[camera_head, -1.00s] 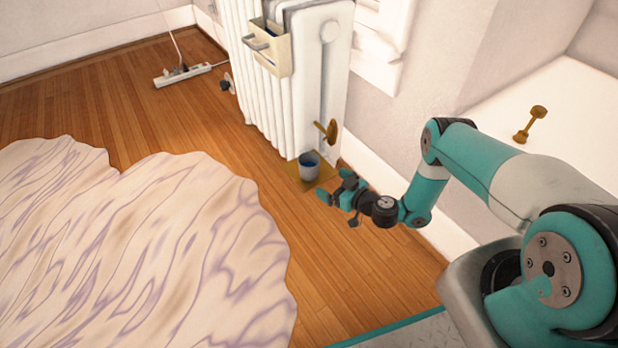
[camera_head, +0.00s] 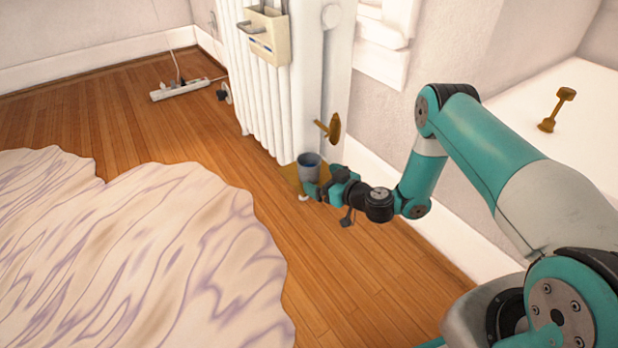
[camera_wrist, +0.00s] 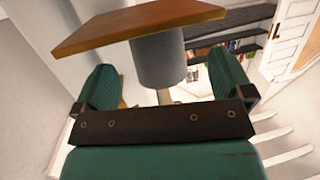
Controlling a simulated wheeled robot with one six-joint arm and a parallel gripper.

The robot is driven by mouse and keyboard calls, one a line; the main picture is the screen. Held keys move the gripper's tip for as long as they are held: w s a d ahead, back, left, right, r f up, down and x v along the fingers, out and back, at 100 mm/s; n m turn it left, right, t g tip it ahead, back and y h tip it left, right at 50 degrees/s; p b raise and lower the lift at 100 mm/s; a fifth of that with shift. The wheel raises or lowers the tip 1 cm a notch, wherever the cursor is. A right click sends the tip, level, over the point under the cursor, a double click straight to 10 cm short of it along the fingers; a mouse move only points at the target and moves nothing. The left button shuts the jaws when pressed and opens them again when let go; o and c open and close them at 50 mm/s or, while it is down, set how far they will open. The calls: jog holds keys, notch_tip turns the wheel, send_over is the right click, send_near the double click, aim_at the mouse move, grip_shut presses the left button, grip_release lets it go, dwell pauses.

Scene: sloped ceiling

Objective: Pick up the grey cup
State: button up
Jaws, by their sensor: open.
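The grey cup (camera_head: 308,168) stands upright on a small brown board on the floor, close to the foot of the radiator. In the head view it shows a dark blue inside. My gripper (camera_head: 321,182) is low over the floor, right at the near side of the cup, and covers part of it. In the wrist view, which looks upside down, the cup (camera_wrist: 158,60) appears between the two green fingers with a gap on each side. The brown board (camera_wrist: 135,24) is at the top of that view. My gripper is open and holds nothing.
The white radiator (camera_head: 265,95) stands behind the cup, with a brass valve (camera_head: 332,128) near it and a hanging box (camera_head: 265,38) on its front. A pale rug (camera_head: 140,250) lies to the left. A power strip (camera_head: 180,89) is at the back.

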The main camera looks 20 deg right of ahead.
aim_at(318, 171)
jog(key=b+x, duration=0.3)
jog(key=x, duration=0.1)
jog(key=shift+w+d+f, duration=0.1)
jog(key=shift+w, duration=0.1)
jog(key=shift+w+a+b, duration=0.25)
jog(key=shift+w+b, duration=0.1)
jog(key=shift+w, duration=0.1)
jog(key=c, duration=1)
jog(key=shift+r, duration=0.2)
jog(key=shift+r+p, duration=0.5)
jog(key=shift+p, duration=0.1)
notch_tip(318, 171, up, 3)
jog(key=shift+p, duration=1.2)
jog(key=shift+s+a+f+p, duration=0.1)
jog(key=shift+s+a+p, duration=0.95)
jog(key=shift+a, duration=1.8)
jog(key=shift+s+a+f+p, duration=0.1)
jog(key=shift+s+a+p, duration=0.85)
jog(key=shift+a, duration=1.9)
jog(key=shift+s+a+f+p, duration=0.15)
jog(key=shift+s+a+p, duration=0.9)
jog(key=shift+a, duration=1.8)
